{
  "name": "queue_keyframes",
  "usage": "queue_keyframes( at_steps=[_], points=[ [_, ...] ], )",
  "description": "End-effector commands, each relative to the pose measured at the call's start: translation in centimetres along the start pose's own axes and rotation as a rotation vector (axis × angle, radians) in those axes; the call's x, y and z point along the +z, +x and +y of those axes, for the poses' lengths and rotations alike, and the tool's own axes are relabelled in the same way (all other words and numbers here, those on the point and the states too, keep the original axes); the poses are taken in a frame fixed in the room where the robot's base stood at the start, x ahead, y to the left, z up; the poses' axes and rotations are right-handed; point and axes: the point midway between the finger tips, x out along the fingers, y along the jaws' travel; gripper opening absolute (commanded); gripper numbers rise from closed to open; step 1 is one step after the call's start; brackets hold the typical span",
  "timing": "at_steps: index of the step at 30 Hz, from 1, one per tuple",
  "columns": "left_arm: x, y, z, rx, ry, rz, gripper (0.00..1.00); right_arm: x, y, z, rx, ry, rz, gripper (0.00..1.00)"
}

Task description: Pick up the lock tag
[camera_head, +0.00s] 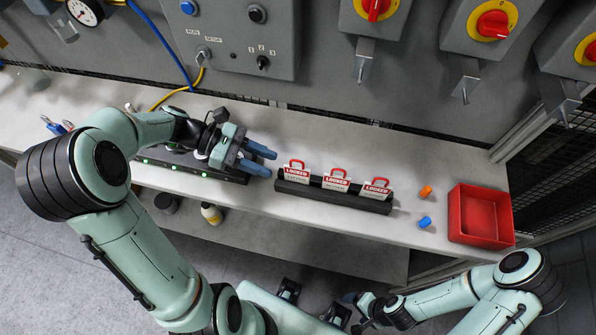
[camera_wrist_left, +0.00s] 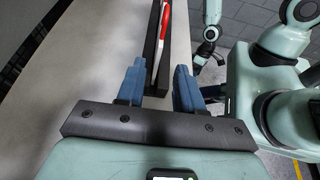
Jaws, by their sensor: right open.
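Three white lock tags with red tops and "LOCKED" print stand in a black rack (camera_head: 335,196) on the bench: a left tag (camera_head: 294,173), a middle tag (camera_head: 337,182) and a right tag (camera_head: 376,188). My left gripper (camera_head: 273,163) is open just left of the left tag, its blue fingers pointing at it. In the left wrist view, a red and white tag edge (camera_wrist_left: 163,40) shows ahead, in line with the gap between the open fingers (camera_wrist_left: 158,75). Contact is not visible. My right gripper (camera_head: 356,308) is open, low in front of the bench, far from the tags.
A red bin (camera_head: 482,216) stands at the bench's right end, with an orange plug (camera_head: 425,191) and a blue plug (camera_head: 424,222) left of it. A black strip with green lights (camera_head: 190,168) lies under my left forearm. Red-handled switches (camera_head: 492,24) line the wall panel.

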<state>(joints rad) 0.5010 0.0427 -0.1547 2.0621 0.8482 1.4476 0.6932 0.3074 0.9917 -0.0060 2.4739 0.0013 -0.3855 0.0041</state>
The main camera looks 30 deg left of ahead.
Motion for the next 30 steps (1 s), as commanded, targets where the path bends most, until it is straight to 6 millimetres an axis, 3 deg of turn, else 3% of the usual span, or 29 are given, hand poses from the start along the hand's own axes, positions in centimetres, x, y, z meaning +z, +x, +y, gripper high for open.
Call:
queue_keyframes(
  at_steps=[3,11,18,28,29,30],
  points=[
    [0.0,2.0,0.0,-0.003,0.0,-0.002,0.36,0.0,0.1,0.0,0.0,0.0,0.0,0.81],
    [0.1,4.0,-0.1,-0.003,0.0,-0.001,0.36,0.0,0.1,0.0,0.0,0.0,0.0,0.81],
    [0.2,7.6,-0.1,-0.004,0.0,-0.001,0.36,0.0,0.1,0.0,0.0,0.0,0.0,0.81],
    [0.1,8.4,-0.1,0.0,0.001,0.001,0.36,0.0,0.1,0.1,0.0,0.0,0.0,0.81],
    [0.1,8.4,-0.1,0.0,0.001,0.001,0.3,0.0,0.1,0.1,0.0,0.0,0.0,0.81],
    [0.1,8.4,-0.1,0.0,0.0,0.001,0.17,0.0,0.1,0.1,0.0,0.0,0.0,0.81]
  ],
)
